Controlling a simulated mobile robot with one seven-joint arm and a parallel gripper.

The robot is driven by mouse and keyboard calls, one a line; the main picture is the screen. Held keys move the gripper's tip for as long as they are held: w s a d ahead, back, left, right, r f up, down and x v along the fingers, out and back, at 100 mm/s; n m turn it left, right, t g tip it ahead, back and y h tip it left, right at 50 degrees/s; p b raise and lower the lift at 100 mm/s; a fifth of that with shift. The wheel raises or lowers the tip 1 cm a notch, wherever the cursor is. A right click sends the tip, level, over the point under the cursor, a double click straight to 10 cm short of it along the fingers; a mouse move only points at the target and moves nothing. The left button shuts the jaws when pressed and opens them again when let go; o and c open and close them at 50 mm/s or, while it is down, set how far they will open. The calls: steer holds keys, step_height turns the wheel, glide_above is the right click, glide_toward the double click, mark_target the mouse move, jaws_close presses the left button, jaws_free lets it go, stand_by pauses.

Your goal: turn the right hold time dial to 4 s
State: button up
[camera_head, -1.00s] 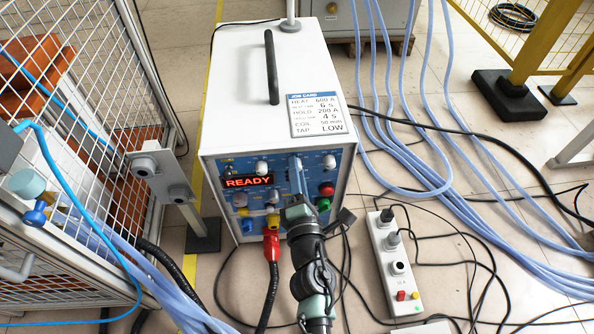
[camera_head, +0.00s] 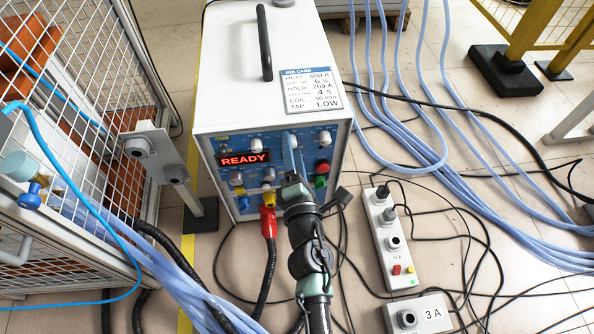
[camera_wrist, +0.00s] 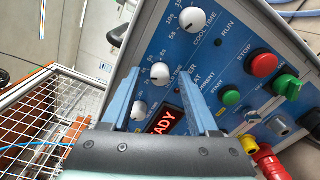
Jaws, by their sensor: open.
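The induction heater (camera_head: 265,75) stands with its blue front panel toward me. My gripper (camera_head: 291,142) is in front of the panel; in the wrist view my open fingers (camera_wrist: 159,70) reach toward it. A white dial (camera_wrist: 159,73) with second marks shows between the fingertips, with a gap on both sides. It appears to be the hold time dial, but its name is not readable. Another white dial (camera_wrist: 138,110) is beside the left finger. The cool time dial (camera_wrist: 193,19) is farther up. The dials' pointer settings are too small to read.
The red READY display (camera_head: 244,158) is lit. Green (camera_wrist: 288,86) and red (camera_wrist: 264,64) buttons are right of my fingers. A job card (camera_head: 314,90) lists hold 4 s. A mesh cage (camera_head: 90,130) stands left; a power strip (camera_head: 390,240) and cables lie right.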

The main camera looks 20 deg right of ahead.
steer(key=v, duration=1.2)
steer(key=shift+s+b, duration=0.2)
steer(key=shift+b, duration=0.25)
steer(key=w+r+m+t+h+p, duration=0.1)
steer(key=w+r+m+t+p, duration=0.2)
steer(key=r, duration=1)
steer(key=w+a+r+m+h+p, duration=0.1)
steer(key=w+r+m+p, duration=0.3)
steer(key=r, duration=0.9)
steer(key=w+r+m+t+h+p, duration=0.15)
steer(key=r+m, duration=0.35)
steer(key=r, duration=0.8)
steer(key=s+a+r+m+t+y+p, duration=0.2)
steer(key=s+a+r+y+p, duration=0.15)
steer(key=r, duration=0.75)
steer(key=s+a+r+m+t+y+p, duration=0.25)
steer(key=a+r, duration=0.25)
steer(key=r, duration=0.6)
steer(key=s+a+r+m+t+y+p, duration=0.1)
steer(key=s+a+r+m+y+p, duration=0.2)
steer(key=r, duration=0.9)
step_height(320, 180, up, 35)
steer(key=p, duration=3.5)
steer(key=shift+w+a+r+h, duration=0.15)
steer(key=shift+w+a+h, duration=0.05)
steer(key=shift+w+h, duration=0.15)
